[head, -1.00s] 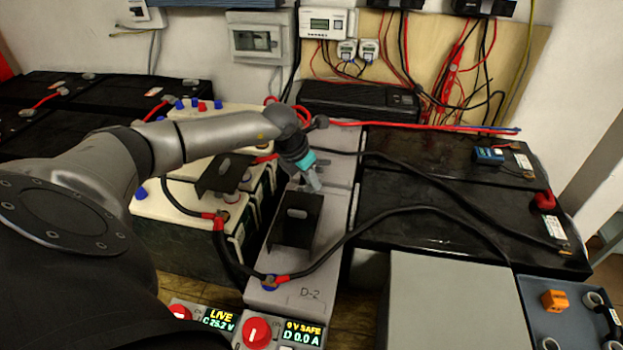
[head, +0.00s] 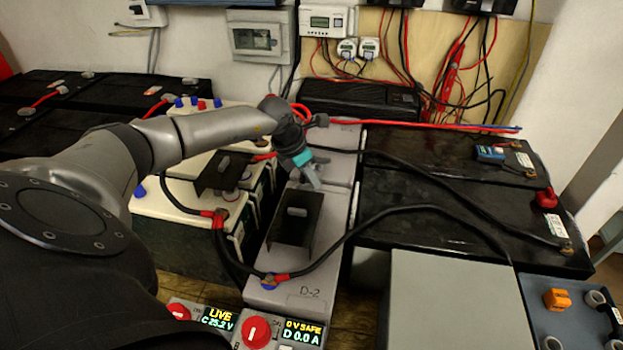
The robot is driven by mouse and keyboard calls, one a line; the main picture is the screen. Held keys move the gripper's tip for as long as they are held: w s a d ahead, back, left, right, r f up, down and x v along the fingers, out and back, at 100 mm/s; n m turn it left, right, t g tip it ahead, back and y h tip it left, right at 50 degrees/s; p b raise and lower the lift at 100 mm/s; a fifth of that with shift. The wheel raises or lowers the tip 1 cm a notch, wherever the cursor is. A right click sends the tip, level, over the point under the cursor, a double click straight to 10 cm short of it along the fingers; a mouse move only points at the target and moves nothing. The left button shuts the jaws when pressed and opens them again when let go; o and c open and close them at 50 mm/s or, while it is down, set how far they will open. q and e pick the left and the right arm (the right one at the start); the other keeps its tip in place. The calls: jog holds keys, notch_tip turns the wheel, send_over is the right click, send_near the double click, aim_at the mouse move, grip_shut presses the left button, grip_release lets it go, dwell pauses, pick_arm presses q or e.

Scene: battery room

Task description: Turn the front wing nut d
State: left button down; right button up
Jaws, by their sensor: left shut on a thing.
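My left gripper (head: 312,178), with a teal band at its wrist, points down over the grey battery marked D-2 (head: 311,292). It is just behind the black bracket (head: 292,232) on that battery. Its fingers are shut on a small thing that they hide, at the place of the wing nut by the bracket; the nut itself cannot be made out. My right gripper is not in view.
A cream battery with another black bracket (head: 224,172) stands left. Black batteries (head: 450,215) stand right. Red-knob switches with displays (head: 256,331) are in front.

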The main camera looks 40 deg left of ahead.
pick_arm(q)
jog(key=shift+f+m, duration=0.1)
jog(key=shift+m, duration=0.4)
jog(key=m+h+b, duration=0.1)
jog(key=m+b, duration=0.1)
jog(key=m, duration=0.1)
jog(key=m+g+h+b, duration=0.1)
jog(key=m+b, duration=0.1)
jog(key=m, duration=0.1)
jog(key=shift+w, duration=0.1)
jog(key=shift+m+g+h+b, duration=0.4)
jog(key=shift+m+g+b, duration=0.15)
jog(key=shift+m, duration=0.55)
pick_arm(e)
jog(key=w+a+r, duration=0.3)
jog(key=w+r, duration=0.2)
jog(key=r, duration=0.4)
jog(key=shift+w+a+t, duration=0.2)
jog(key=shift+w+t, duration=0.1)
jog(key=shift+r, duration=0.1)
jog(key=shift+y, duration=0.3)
pick_arm(q)
jog(key=c, duration=1.2)
grip_release()
jog(key=shift+o, duration=0.2)
